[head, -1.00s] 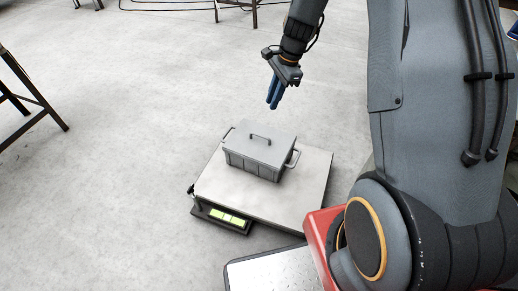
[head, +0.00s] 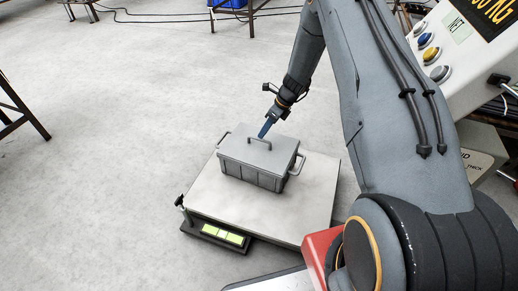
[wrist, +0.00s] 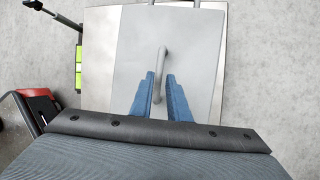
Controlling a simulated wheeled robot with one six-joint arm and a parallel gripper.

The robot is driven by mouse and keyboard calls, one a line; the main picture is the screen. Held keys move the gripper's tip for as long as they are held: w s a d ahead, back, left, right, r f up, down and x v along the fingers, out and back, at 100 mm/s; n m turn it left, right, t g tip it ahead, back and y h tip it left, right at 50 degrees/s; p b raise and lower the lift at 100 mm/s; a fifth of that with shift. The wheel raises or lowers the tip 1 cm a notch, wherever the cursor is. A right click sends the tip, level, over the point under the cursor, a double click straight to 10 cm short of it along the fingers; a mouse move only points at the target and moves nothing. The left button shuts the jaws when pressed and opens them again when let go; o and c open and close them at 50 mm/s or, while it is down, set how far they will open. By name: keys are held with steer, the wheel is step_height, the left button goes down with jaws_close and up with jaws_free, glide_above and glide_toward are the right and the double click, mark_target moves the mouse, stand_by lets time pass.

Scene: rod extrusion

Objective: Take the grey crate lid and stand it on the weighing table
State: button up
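The grey crate lid (head: 247,150) lies flat on top of the grey crate (head: 252,175), with a bar handle (head: 260,140) at its middle. The crate stands on the weighing table (head: 305,200), a low platform with a green-lit display. My gripper (head: 264,131) is just above the lid, close to the handle. In the wrist view, my blue fingers (wrist: 161,84) point at the handle (wrist: 161,62) with a gap between them, one on each side of its near end. I cannot tell whether they touch it. The lid (wrist: 190,45) fills the middle of that view.
The display (head: 222,234) is on the platform's front left edge, with a short post (head: 181,204) beside it. Bare platform lies around the crate, mostly in front and to the right. A control panel with buttons (head: 430,55) stands at right.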

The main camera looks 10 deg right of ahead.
mark_target(259, 143)
steer(key=b+x, duration=0.1)
steer(key=x, duration=0.4)
steer(key=shift+a+f+b, duration=0.1)
steer(key=shift+f+b, duration=0.1)
steer(key=shift+b, duration=0.15)
steer(key=shift+s, duration=0.1)
jaws_close()
